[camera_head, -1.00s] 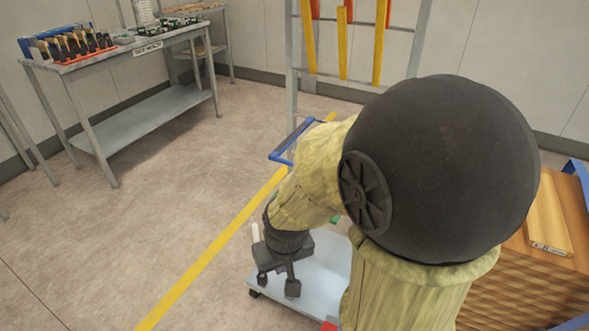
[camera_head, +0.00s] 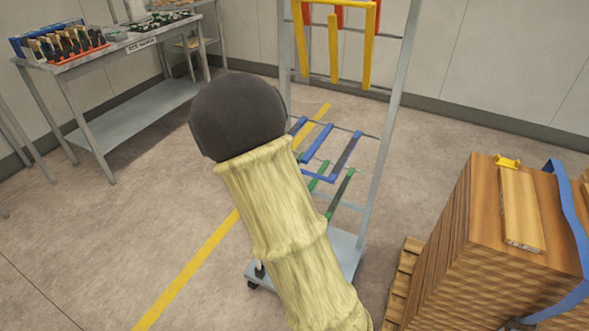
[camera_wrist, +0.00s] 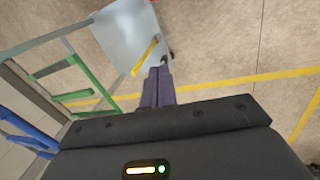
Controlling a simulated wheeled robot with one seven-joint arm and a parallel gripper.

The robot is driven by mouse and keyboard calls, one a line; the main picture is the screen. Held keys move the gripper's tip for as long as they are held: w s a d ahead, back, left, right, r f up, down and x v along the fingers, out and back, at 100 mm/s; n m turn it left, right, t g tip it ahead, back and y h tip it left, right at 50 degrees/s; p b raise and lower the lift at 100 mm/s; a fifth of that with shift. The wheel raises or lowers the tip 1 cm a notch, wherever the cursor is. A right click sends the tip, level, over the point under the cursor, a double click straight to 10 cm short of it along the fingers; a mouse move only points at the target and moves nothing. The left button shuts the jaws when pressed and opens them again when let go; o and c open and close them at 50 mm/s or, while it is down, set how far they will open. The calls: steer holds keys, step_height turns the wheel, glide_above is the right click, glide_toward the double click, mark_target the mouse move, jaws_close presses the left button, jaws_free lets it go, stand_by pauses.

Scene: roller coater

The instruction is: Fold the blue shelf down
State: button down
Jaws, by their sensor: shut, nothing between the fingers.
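The blue shelf (camera_head: 346,155) is an open frame of blue bars on the grey upright rack in the head view. Its bars stick out from the rack towards me, seemingly about level; my arm hides its left part. Blue bars also show at the left edge of the wrist view (camera_wrist: 27,131). My gripper (camera_wrist: 160,72) shows in the wrist view, its dark fingers together and empty. It is to the right of the blue and green bars in that picture, apart from them, with the rack's base plate beyond. In the head view my arm hides it.
Green bars (camera_head: 340,194) sit below the blue ones, and a yellow frame (camera_head: 369,45) hangs above. A workbench (camera_head: 100,55) is at the back left. Floor left of the rack is open.

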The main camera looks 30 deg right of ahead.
steer(key=w+d+n+t+h+p, duration=0.1)
steer(key=w+d+n+h+p, duration=0.5)
steer(key=n, duration=0.3)
steer(key=w+r+n+t+h+p, duration=0.1)
steer(key=w+r+n+t+p, duration=0.4)
steer(key=w+n, duration=0.3)
steer(key=shift+w+d+n+p, duration=0.2)
steer(key=shift+n+p, duration=0.15)
steer(key=shift+n, duration=0.85)
steer(key=w+d+f+p, duration=0.1)
steer(key=w+d+p, duration=0.2)
steer(key=w+d, duration=0.2)
steer(key=shift+w+d+f, duration=0.15)
steer(key=shift+w+d, duration=0.15)
steer(key=shift+d, duration=0.9)
